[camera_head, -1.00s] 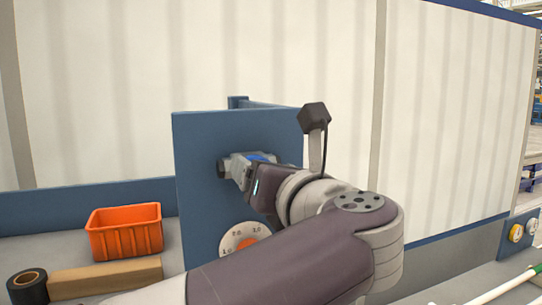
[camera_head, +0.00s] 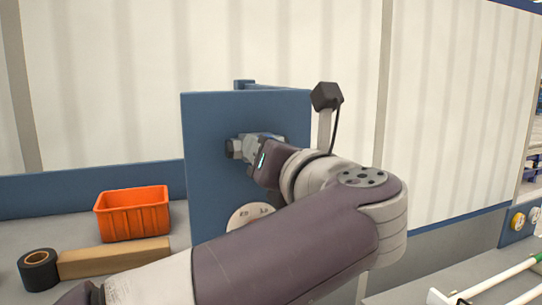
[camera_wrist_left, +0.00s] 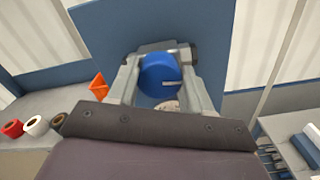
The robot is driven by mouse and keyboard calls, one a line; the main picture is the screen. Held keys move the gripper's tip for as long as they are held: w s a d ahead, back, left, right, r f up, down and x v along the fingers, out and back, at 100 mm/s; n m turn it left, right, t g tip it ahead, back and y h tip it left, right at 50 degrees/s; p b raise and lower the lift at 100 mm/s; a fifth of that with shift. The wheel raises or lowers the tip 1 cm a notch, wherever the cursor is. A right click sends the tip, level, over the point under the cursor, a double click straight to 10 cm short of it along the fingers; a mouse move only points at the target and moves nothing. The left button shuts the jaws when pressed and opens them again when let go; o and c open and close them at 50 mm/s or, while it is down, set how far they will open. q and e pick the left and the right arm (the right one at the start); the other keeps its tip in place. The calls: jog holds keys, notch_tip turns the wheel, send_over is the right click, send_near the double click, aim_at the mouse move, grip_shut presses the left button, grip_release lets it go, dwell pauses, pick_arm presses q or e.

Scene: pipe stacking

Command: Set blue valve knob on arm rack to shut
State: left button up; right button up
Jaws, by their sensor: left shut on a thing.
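The blue valve knob (camera_wrist_left: 160,76) sits on the blue panel (camera_head: 207,135) and shows between my fingers in the left wrist view. A light pointer mark runs from near its middle toward the right in that view. My left gripper (camera_head: 240,148) is up against the panel and shut on the knob; the wrist view shows its two fingers (camera_wrist_left: 160,75) on either side of it. In the head view my gripper hides the knob. A pale dial (camera_head: 248,214) lower on the panel is mostly hidden by my left arm. My right gripper is not in view.
An orange bin (camera_head: 133,212) stands on the grey bench at the left. A brown block (camera_head: 113,257) and a roll of black tape (camera_head: 39,268) lie before it. White pipes (camera_head: 497,277) are at the lower right. A pale corrugated wall stands behind.

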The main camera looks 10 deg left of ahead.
pick_arm(q)
jog(key=shift+m, duration=8.1)
jog(key=shift+f+m, duration=0.1)
jog(key=shift+m, duration=0.2)
jog(key=o, duration=1)
jog(key=shift+w+d, duration=0.1)
jog(key=shift+o, duration=0.2)
jog(key=shift+w+f, duration=0.1)
jog(key=shift+f, duration=0.05)
